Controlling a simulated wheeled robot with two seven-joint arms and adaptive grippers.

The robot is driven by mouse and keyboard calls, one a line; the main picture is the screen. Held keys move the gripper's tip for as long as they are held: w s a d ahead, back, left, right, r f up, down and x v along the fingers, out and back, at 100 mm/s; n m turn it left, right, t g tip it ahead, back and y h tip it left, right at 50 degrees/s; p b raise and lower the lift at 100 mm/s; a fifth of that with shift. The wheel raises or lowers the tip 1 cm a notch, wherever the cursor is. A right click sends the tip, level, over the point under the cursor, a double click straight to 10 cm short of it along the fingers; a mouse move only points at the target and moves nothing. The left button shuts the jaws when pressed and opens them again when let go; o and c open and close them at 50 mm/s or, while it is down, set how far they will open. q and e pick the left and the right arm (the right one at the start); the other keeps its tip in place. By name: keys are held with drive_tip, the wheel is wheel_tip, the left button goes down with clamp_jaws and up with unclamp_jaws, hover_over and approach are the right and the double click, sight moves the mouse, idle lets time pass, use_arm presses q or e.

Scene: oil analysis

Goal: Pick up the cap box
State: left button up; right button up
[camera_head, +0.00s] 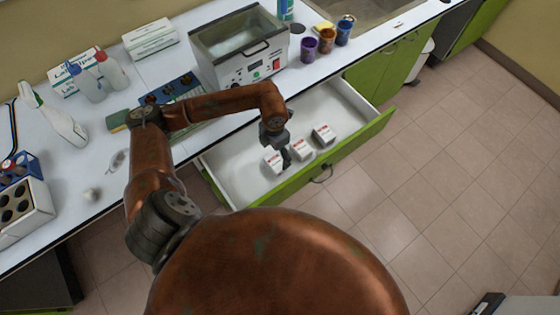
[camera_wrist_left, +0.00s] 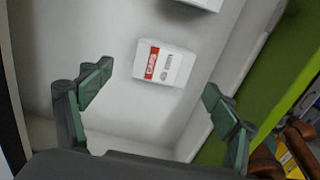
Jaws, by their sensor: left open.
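Three small white boxes with red labels lie in a row in the open drawer: the left box (camera_head: 272,159), the middle box (camera_head: 302,149) and the right box (camera_head: 324,134). I cannot read which label marks the cap box. My left gripper (camera_head: 284,158) is over the drawer beside the left box. In the left wrist view, one white box (camera_wrist_left: 163,64) lies on the drawer floor ahead of my open, empty fingers (camera_wrist_left: 157,95). Part of a second box (camera_wrist_left: 205,3) shows at the top edge. My right gripper is not in view.
The white drawer (camera_head: 235,182) has a green front (camera_head: 350,147) with a dark handle. A heated bath (camera_head: 240,50) stands on the counter above it.

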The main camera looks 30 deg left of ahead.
sight(276, 161)
use_arm(q)
wheel_tip(276, 161, down, 8)
drive_tip(key=shift+d+r+b, duration=0.15)
drive_tip(key=shift+b, duration=0.25)
drive_tip(key=c, duration=1.3)
